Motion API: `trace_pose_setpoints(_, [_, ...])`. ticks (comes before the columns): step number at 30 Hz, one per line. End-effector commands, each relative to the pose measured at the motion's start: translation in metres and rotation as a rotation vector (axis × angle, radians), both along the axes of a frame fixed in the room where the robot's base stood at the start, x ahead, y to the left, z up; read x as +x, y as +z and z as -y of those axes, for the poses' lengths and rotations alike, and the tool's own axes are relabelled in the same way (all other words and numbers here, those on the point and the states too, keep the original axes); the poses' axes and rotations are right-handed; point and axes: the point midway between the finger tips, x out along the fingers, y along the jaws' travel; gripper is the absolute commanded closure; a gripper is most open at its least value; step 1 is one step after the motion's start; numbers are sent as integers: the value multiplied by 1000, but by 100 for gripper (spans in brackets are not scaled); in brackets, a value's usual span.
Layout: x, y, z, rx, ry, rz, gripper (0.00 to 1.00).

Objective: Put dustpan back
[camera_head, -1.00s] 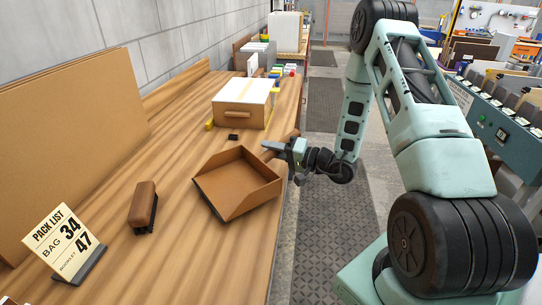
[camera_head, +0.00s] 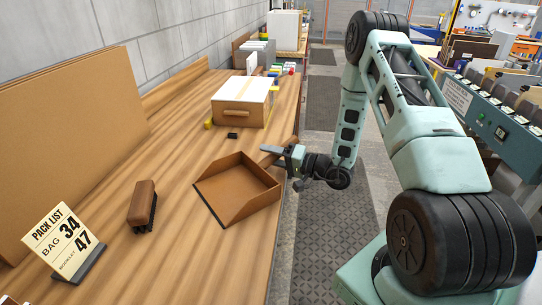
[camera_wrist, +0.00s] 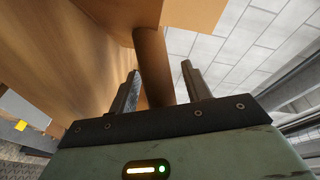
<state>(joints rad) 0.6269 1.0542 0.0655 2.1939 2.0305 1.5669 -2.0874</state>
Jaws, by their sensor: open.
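The brown dustpan (camera_head: 238,190) lies on the wooden bench near its right edge, tray toward the near side. Its handle (camera_head: 282,146) points to the far right, toward the bench edge. My gripper (camera_head: 276,155) is open at the handle. In the wrist view the handle (camera_wrist: 153,65) runs between the two open fingers of my gripper (camera_wrist: 160,85), closer to the left finger. A gap shows between the handle and the right finger. The dustpan body (camera_wrist: 185,14) is at the top of the wrist view.
A brown brush (camera_head: 143,203) lies left of the dustpan. A lidded box (camera_head: 240,112) and a small black block (camera_head: 232,135) are behind it. A pack list sign (camera_head: 62,242) stands at the near left. Bench (camera_head: 190,255) in front of the dustpan is clear.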

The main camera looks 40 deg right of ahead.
Motion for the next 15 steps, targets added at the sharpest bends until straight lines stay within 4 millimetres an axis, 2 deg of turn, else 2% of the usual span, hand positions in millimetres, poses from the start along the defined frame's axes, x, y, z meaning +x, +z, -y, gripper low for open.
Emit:
trace_pose_setpoints(5, [-4, 2, 4, -1, -3, -1, 52])
trace_pose_setpoints(15, [-65, -1, 38, 0, -6, -1, 52])
